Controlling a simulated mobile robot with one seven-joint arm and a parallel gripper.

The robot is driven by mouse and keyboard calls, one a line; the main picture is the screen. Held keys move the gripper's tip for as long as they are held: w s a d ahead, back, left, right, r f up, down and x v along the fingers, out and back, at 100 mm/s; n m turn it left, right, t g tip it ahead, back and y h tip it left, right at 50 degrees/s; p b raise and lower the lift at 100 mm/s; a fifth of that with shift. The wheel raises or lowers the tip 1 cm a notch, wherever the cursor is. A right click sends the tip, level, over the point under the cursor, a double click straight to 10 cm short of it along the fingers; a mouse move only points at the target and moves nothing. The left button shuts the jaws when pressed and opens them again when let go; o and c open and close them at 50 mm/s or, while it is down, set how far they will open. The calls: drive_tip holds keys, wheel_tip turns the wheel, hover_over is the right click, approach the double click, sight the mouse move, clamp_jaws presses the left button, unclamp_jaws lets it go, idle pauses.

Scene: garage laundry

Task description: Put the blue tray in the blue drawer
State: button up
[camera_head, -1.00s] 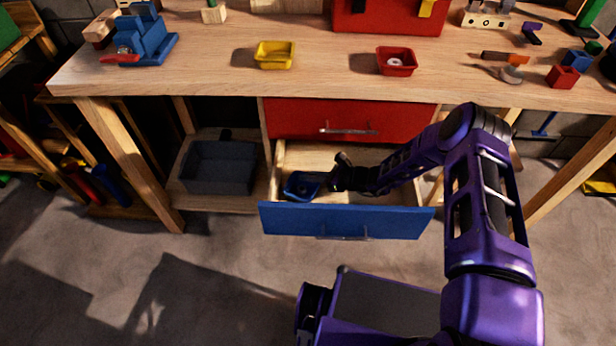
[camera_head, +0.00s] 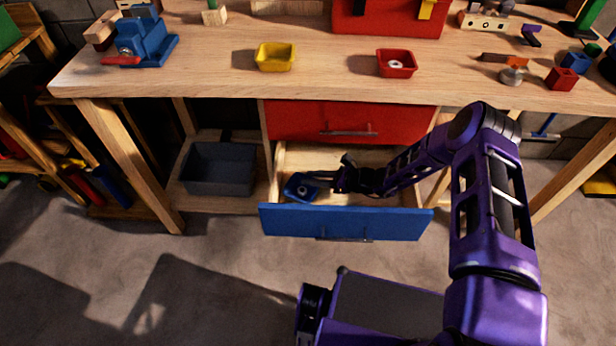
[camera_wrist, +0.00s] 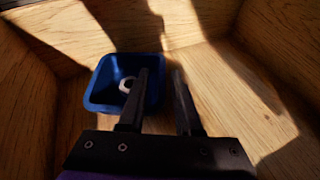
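The blue tray (camera_head: 291,193) is inside the open blue drawer (camera_head: 345,222), at its left end. In the wrist view the tray (camera_wrist: 101,98) appears to rest on the drawer's wooden floor, with a small grey ring-shaped part (camera_wrist: 126,84) in it. My gripper (camera_head: 328,178) reaches into the drawer at the tray's right side. In the wrist view my gripper (camera_wrist: 162,78) has its fingers apart. One finger overlaps the tray's inside and the other is beyond its right wall, with a gap showing. Whether a finger touches the wall is unclear.
The red drawer (camera_head: 350,118) above is shut. A grey bin (camera_head: 218,168) stands on the shelf to the left. On the workbench (camera_head: 335,83) are a yellow tray (camera_head: 275,57), a red tray (camera_head: 397,63) and several other things. The drawer's right half looks clear beneath my arm.

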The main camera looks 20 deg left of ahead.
drive_tip(key=p+v, duration=0.1)
drive_tip(key=v, duration=0.9)
drive_tip(key=shift+d+r, duration=0.1)
